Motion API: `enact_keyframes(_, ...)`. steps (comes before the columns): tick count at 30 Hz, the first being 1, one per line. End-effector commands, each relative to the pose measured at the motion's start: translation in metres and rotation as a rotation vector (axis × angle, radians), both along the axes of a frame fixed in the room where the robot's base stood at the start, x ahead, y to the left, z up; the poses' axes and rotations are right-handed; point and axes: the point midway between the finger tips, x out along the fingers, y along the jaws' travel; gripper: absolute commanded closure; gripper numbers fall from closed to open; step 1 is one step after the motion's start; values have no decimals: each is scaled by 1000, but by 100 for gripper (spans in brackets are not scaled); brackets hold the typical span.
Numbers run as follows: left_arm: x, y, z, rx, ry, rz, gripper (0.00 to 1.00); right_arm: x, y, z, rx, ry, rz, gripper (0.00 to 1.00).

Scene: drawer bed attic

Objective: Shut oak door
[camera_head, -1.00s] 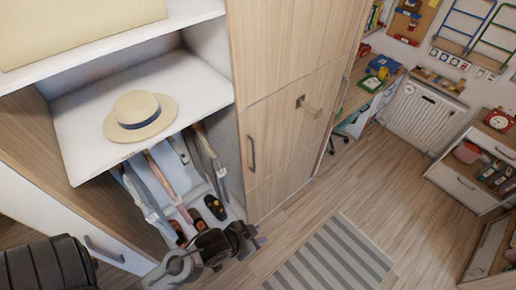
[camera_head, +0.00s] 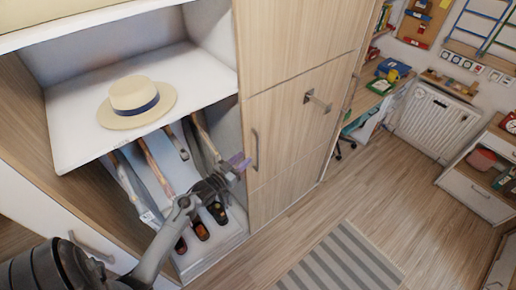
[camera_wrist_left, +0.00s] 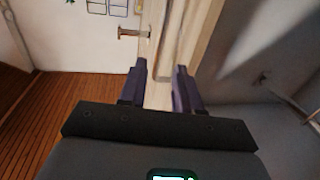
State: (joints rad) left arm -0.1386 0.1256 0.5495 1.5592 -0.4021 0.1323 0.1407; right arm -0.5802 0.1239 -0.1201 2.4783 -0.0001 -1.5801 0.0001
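The oak door (camera_head: 290,110) is a tall pale wood panel with a grey bar handle (camera_head: 255,150), right of the open wardrobe compartment in the head view. How far it stands open is hard to tell. My left gripper (camera_head: 238,163) is in front of the compartment, close to the door's left edge below the shelf. In the left wrist view my left gripper (camera_wrist_left: 162,72) has its dark fingers apart, with the pale upright edge of a panel (camera_wrist_left: 160,95) seen between them. Contact cannot be told. My right gripper is not in view.
A straw hat (camera_head: 137,103) lies on the white shelf (camera_head: 75,130). Hanging clothes (camera_head: 160,170) and shoes (camera_head: 200,230) are below it. A hook (camera_head: 317,101) sticks out right of the handle. A striped rug (camera_head: 340,265) lies on otherwise clear floor.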

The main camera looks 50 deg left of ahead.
Motion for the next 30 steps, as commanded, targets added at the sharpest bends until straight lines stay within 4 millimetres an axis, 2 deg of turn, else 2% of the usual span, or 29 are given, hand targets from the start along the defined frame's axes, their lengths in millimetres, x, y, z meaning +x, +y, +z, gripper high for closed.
enact_keyframes(9, 51, 7, 3, 1, -1, 0, 67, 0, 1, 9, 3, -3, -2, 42)
enact_keyframes(15, 77, 10, 1, 0, 1, 0, 67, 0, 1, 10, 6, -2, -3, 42)
enact_keyframes(21, 91, 12, 1, 2, 2, 0, 67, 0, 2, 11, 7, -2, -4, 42)
enact_keyframes(30, 93, 12, 1, 2, 2, 0, 67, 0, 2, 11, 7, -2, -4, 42)
